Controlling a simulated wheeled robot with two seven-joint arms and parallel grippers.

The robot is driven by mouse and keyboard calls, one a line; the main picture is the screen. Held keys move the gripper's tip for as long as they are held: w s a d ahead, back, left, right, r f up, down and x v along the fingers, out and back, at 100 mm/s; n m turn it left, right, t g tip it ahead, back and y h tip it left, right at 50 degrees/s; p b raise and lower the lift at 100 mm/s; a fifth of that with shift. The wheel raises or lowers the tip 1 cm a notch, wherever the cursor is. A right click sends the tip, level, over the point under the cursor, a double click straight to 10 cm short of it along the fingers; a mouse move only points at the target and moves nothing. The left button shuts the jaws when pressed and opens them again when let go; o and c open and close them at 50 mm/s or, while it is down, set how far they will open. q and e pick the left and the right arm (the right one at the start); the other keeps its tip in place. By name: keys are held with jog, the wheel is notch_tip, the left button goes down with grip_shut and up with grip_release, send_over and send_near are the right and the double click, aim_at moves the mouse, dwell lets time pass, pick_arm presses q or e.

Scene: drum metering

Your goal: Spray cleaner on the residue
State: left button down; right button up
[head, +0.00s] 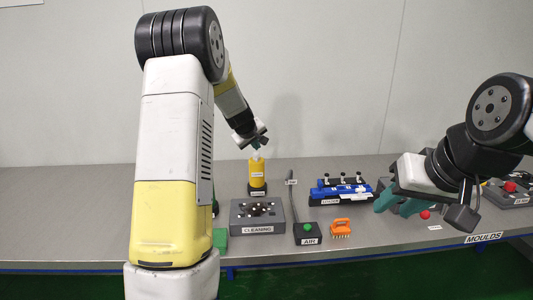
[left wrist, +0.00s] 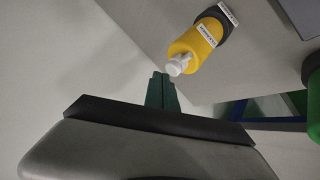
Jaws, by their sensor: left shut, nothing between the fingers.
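A yellow cleaner bottle (head: 257,175) with a white nozzle stands upright on a dark base at the back of the bench. It also shows in the left wrist view (left wrist: 193,45), with its white nozzle close beside the fingertips. My left gripper (head: 258,150) is shut and empty just above the nozzle; I cannot tell whether it touches it. Dark and light specks, the residue (head: 262,209), lie on a grey block labelled CLEANING (head: 242,218). My right gripper (head: 400,205), with green fingers, hangs over the right of the bench; its opening is unclear.
A green-button box labelled AIR (head: 307,233) with a thin dark hose stands right of the block. An orange brush (head: 340,228) lies beside it. A blue rack (head: 343,191) stands behind. My left arm hides part of the bench. The far left bench (head: 60,210) is clear.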

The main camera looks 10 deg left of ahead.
aim_at(256, 153)
pick_arm(q)
jog(key=shift+f, duration=0.45)
dwell(0.4)
jog(key=shift+r, duration=0.6)
jog(key=shift+r, duration=3.05)
